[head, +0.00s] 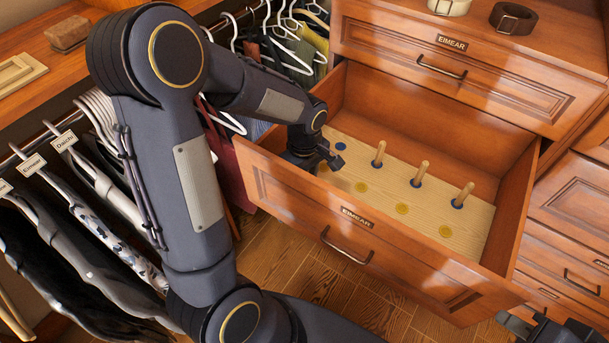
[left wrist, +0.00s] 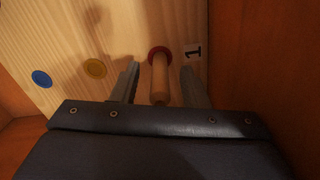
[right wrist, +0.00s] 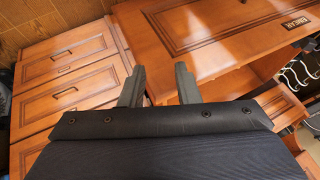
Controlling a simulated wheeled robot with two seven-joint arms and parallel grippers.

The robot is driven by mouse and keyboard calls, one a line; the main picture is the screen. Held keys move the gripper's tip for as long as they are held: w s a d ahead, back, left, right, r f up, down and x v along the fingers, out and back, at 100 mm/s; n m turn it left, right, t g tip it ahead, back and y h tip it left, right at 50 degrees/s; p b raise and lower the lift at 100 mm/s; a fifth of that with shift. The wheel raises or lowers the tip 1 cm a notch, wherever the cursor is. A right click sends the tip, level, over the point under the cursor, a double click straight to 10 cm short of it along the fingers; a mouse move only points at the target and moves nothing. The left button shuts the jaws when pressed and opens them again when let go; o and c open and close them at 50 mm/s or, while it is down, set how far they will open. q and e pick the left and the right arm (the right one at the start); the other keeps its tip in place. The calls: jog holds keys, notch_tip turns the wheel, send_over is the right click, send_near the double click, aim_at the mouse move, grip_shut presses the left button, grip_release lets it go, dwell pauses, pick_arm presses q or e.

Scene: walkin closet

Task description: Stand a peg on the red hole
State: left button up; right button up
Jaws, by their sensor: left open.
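In the left wrist view, a wooden peg (left wrist: 159,80) stands at the red hole (left wrist: 151,54) in the pegboard (left wrist: 110,30), beside a label reading 1. My left gripper (left wrist: 158,78) is open, with one finger on each side of the peg and a gap on both sides. In the head view the left gripper (head: 326,160) is at the left end of the board (head: 455,228) in the open drawer, and hides the red hole and this peg. My right gripper (right wrist: 160,76) is open and empty, away from the board, facing closed drawers.
Three more pegs (head: 379,154) stand in blue holes; one blue hole (head: 340,146) is empty. Yellow holes (head: 402,208) are empty. The drawer front (head: 355,225) and side walls enclose the board. Hanging clothes (head: 85,215) fill the left side.

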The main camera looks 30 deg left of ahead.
pick_arm(q)
notch_tip(320, 180, up, 8)
jog(key=shift+f+p, duration=0.1)
jog(key=shift+p, duration=0.45)
dwell(0.4)
